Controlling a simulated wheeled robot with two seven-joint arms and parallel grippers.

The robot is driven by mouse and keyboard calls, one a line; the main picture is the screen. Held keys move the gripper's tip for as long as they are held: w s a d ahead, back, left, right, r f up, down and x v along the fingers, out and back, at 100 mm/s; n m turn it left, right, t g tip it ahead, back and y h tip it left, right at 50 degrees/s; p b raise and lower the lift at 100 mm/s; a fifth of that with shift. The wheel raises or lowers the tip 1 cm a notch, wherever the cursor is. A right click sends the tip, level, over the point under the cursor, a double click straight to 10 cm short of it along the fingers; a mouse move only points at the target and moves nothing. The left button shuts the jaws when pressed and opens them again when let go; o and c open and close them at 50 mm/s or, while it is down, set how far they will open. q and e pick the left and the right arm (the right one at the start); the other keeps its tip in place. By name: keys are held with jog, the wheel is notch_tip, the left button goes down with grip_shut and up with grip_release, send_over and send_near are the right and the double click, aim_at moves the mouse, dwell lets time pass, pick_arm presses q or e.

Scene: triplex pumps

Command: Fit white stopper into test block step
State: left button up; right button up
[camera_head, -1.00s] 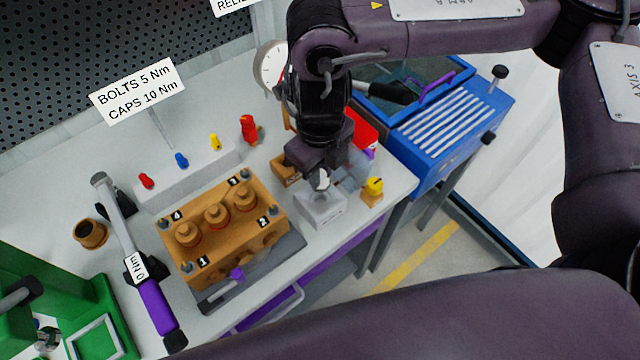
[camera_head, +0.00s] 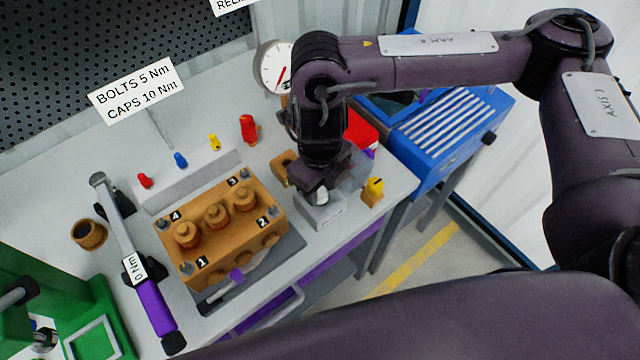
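The white stopper (camera_head: 321,197) shows as a small pale piece at the tip of my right gripper (camera_head: 320,190). The gripper points down, and its fingers are largely hidden by its own dark body, so I cannot tell how they sit on the stopper. The light grey test block (camera_head: 322,214) stands on the bench right under the gripper, near the front edge. The stopper is at or just above the block's top; whether it touches or sits in the step is hidden. My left gripper is not in view.
An orange pump block (camera_head: 222,230) with numbered corners stands left of the test block. A yellow stopper piece (camera_head: 374,188) stands close to its right. Red, blue and yellow pieces stand on a white rack (camera_head: 190,178) behind. A torque wrench (camera_head: 135,262) lies at left.

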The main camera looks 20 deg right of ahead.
jog(key=shift+o, duration=0.6)
jog(key=shift+r, duration=0.1)
jog(key=shift+r, duration=0.2)
notch_tip(320, 180, up, 12)
jog(key=shift+f, duration=0.15)
